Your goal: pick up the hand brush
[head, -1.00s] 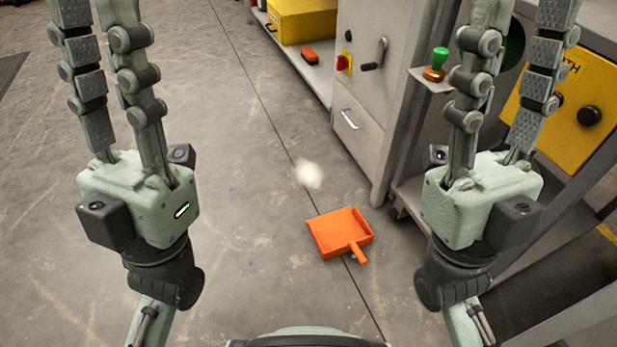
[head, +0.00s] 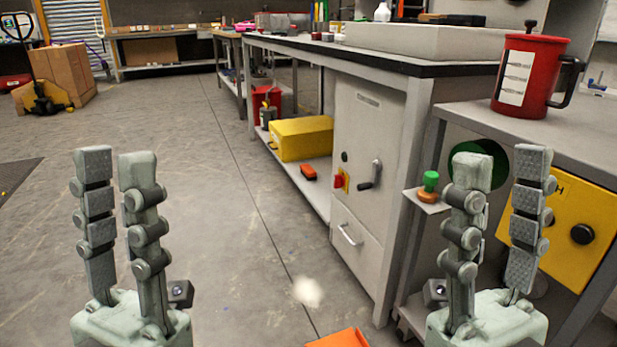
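No hand brush can be made out with certainty. A long, low dark item with an orange-brown end (head: 452,19) lies at the back of the workbench top; it is too small to tell whether it is the brush. My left gripper (head: 115,158) points up at the left, fingers apart and empty, over open floor. My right gripper (head: 501,160) points up at the right, fingers apart and empty, in front of the bench and yellow panel. Neither gripper touches anything.
An orange dustpan (head: 340,339) lies on the floor, mostly cut off below. A pale blurred patch (head: 307,292) is beyond it. A yellow box (head: 301,138) and small orange item (head: 308,172) sit on the lower shelf. A red jug (head: 527,75) stands right.

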